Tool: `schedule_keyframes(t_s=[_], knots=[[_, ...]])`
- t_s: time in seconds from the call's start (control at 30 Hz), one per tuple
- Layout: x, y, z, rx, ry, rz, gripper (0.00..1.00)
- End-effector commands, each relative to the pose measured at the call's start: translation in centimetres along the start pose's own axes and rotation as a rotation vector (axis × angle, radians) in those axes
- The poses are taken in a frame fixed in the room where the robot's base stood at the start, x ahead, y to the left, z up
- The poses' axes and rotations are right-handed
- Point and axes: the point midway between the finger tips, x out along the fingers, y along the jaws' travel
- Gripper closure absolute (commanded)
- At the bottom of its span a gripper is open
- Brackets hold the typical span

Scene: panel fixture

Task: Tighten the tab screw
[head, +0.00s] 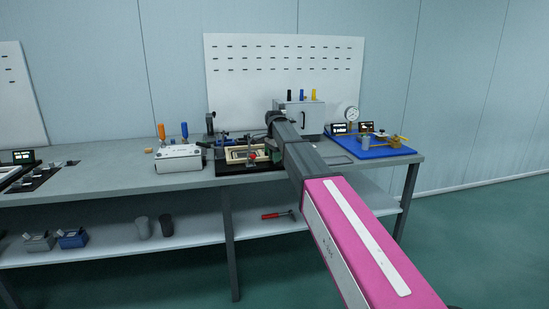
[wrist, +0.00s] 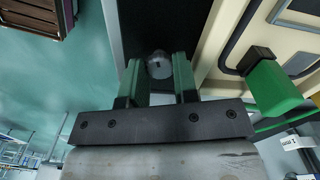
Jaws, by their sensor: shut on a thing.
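In the wrist view my gripper (wrist: 158,72) has its two green-lined fingers on either side of a small round grey screw head (wrist: 158,66). It is shut on the screw head, which sits on a dark strip (wrist: 130,28) beside a cream panel (wrist: 230,45). The screw's shaft and any tab under it are hidden. In the head view the cream-framed panel fixture (head: 233,155) stands on a black base on the bench. My arm reaches over it from the right; my fingers are too small to make out there.
A green clamp grip (wrist: 272,88) is close to the right of my fingers. A white box (head: 179,159) with orange and blue handled tools stands left of the fixture. A grey cabinet (head: 304,117) is behind; a blue tray (head: 372,153) with fittings lies right.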

Motion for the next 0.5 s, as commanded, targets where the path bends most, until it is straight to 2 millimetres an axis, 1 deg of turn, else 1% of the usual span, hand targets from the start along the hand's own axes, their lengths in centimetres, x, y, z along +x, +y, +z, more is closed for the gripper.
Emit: schedule_keyframes(t_s=[0.2,0.5], knots=[[-0.07,-0.07,0.0,0.108,0.001,-0.002,0.96],[-0.07,-0.07,-0.01,0.168,0.001,-0.002,0.96]])
